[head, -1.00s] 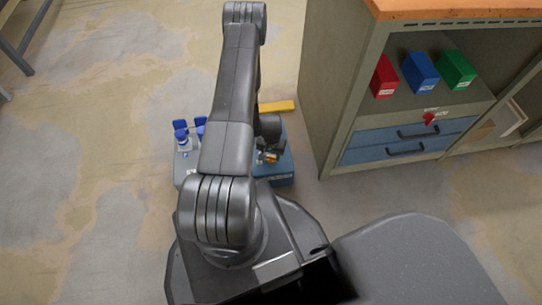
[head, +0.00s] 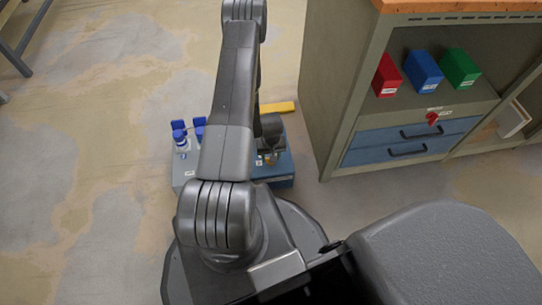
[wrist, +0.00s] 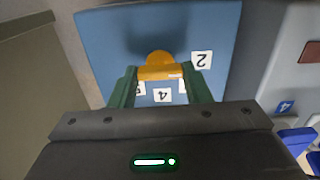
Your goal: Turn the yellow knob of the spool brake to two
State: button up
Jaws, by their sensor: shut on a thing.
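The yellow knob (wrist: 158,62) sits on a blue panel (wrist: 110,35) in the wrist view. My gripper (wrist: 160,76) has a green finger on each side of the knob's bar and is shut on it. A small pale mark shows near the bar's right end. A white label reading 2 (wrist: 202,60) is up and right of the knob, upside down. A label reading 4 (wrist: 162,96) is below the knob. Other labels are partly hidden by the fingers. In the head view the blue box (head: 282,172) stands on the floor, and my arm hides much of it.
A grey box with blue valve-like handles (head: 180,134) stands left of the blue box. A yellow block (head: 278,107) lies behind it. A cabinet (head: 335,110) with red, blue and green boxes stands to the right.

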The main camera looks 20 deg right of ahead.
jog(key=o, duration=1)
jog(key=shift+r, duration=0.15)
notch_tip(320, 180, up, 14)
jog(key=p, duration=0.8)
jog(key=shift+f+p, duration=0.2)
jog(key=shift+p, duration=0.1)
jog(key=shift+f, duration=0.2)
notch_tip(320, 180, down, 14)
jog(key=b, duration=0.8)
jog(key=shift+r, duration=0.25)
jog(key=shift+r, duration=0.1)
